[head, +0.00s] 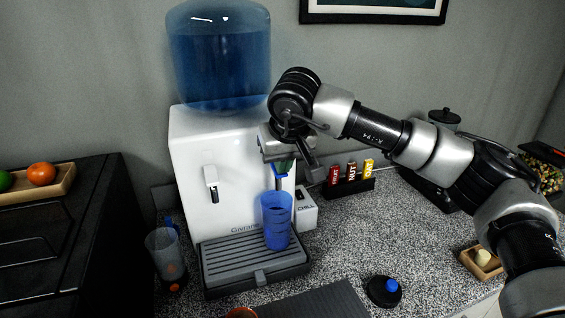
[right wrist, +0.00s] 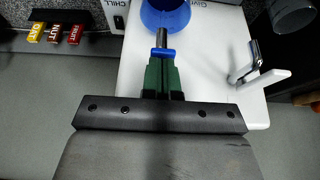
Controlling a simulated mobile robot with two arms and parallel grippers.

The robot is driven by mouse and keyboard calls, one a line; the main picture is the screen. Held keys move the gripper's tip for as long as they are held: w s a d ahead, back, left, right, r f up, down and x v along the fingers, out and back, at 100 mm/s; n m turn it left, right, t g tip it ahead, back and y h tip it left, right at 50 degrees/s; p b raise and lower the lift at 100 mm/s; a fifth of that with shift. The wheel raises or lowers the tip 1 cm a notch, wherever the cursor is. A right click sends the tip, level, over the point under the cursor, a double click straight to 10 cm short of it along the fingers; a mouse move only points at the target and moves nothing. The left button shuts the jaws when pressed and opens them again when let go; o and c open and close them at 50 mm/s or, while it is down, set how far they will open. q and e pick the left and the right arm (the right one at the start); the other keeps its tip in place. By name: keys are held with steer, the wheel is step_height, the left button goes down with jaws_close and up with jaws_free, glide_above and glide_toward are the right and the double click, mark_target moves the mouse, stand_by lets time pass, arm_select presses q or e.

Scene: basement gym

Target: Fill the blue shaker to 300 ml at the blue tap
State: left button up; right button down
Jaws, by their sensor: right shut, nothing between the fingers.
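The blue shaker (head: 277,222) stands upright and open on the grey drip tray (head: 222,266) of the white water dispenser (head: 190,150), under the blue tap (head: 280,182). Its lower part looks darker, but I cannot read a water level or marks. In the right wrist view the shaker (right wrist: 165,20) shows only in part, beyond the blue tap (right wrist: 162,52). My right gripper (head: 284,166) is shut and empty, its green fingertips (right wrist: 162,75) at the blue tap, apparently touching it. My left gripper is out of view.
A second, white tap (head: 211,184) is on the left of the dispenser. A black lid with a blue cap (head: 384,290) lies on the speckled counter. Red, brown and yellow bars (head: 351,174) stand in a rack behind.

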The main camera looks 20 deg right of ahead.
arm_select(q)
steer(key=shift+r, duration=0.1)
arm_select(e)
steer(key=shift+r, duration=0.1)
stand_by(0.5)
steer(key=shift+r+p, duration=0.5)
steer(key=shift+r, duration=0.15)
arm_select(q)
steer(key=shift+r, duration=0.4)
arm_select(e)
steer(key=shift+r, duration=0.1)
